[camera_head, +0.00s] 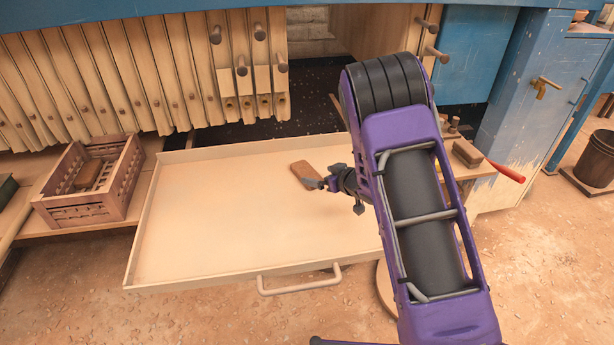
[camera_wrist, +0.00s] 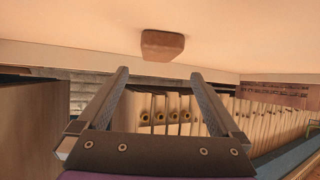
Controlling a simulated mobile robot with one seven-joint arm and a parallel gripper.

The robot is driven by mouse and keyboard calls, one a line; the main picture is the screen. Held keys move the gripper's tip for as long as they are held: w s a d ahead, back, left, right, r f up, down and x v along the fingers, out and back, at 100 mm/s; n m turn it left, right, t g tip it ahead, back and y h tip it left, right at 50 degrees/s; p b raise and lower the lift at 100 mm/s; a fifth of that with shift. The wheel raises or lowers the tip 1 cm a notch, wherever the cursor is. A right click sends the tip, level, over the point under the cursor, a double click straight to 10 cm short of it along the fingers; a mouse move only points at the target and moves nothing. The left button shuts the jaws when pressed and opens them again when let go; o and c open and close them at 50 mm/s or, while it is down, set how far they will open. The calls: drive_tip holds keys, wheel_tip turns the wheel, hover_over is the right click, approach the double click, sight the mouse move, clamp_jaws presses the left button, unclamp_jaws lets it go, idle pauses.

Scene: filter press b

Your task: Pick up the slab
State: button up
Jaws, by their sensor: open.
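A brown slab (camera_head: 301,171) lies on the pale tray (camera_head: 215,235), toward its back right. In the wrist view the slab (camera_wrist: 162,45) sits beyond the fingertips, roughly centred between them. My gripper (camera_head: 320,184) is at the slab's right end in the head view and hides a little of it there. In the wrist view my gripper (camera_wrist: 159,73) is open, its fingers wide apart with nothing between them. The slab looks narrower than the finger gap. The head view does not show clearly how high the fingers are above the tray.
Another block (camera_head: 467,153) lies on a side ledge at right, by a red handle (camera_head: 507,172). Press plates (camera_head: 150,75) hang behind. The tray's left and front are clear.

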sight(309, 174)
drive_tip(key=shift+x, duration=0.9)
drive_tip(key=shift+d+f+b+x, duration=0.1)
drive_tip(key=shift+f+b+x, duration=0.1)
drive_tip(key=shift+x, duration=1.15)
drive_tip(key=shift+d+f+b+x, duration=0.1)
drive_tip(key=shift+f+b+x, duration=0.1)
drive_tip(key=shift+x, duration=1.15)
drive_tip(key=shift+s+r, duration=0.1)
drive_tip(key=shift+r, duration=0.05)
clamp_jaws()
